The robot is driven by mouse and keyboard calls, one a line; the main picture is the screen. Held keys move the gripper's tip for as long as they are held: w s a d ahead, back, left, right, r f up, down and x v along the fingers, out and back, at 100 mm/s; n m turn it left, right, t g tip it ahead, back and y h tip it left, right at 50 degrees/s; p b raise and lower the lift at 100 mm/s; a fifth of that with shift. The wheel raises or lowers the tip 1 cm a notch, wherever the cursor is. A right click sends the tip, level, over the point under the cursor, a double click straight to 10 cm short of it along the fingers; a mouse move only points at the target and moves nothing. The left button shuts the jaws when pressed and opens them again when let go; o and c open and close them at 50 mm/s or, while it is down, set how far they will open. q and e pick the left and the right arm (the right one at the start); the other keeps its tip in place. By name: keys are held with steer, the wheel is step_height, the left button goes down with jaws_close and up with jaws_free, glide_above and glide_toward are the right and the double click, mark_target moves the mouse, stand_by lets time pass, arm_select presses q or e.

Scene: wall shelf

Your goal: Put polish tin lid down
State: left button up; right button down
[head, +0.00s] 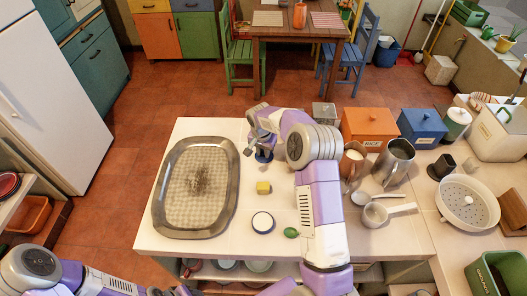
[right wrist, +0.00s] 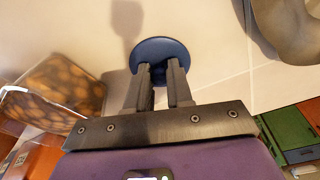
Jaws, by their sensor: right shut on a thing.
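The polish tin lid (head: 264,156) is a dark blue disc at the far part of the pale counter. My right gripper (head: 258,145) is shut on it. In the right wrist view, the lid (right wrist: 160,53) sits at the tips of the two dark fingers (right wrist: 160,75), and a shadow falls on the counter beyond it. I cannot tell the exact gap between lid and counter. A round tin (head: 263,222) with a dark blue rim and pale top stands near the counter's front. My left arm enters at bottom left; its fingers are not visible.
A large metal tray (head: 231,190) lies at left. A yellow block (head: 263,187) and a green fruit (head: 291,233) lie near the tin. Orange (head: 369,127) and blue (head: 421,127) boxes, a metal jug (head: 397,160) and a colander (head: 468,201) stand right. Counter around the yellow block is clear.

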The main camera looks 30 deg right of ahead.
mark_target(262, 160)
steer(key=shift+f, duration=0.15)
steer(key=c, duration=1)
jaws_free()
step_height(262, 160, up, 12)
steer(key=s+a+p, duration=0.1)
steer(key=shift+a+r, duration=0.2)
steer(key=shift+a, duration=0.05)
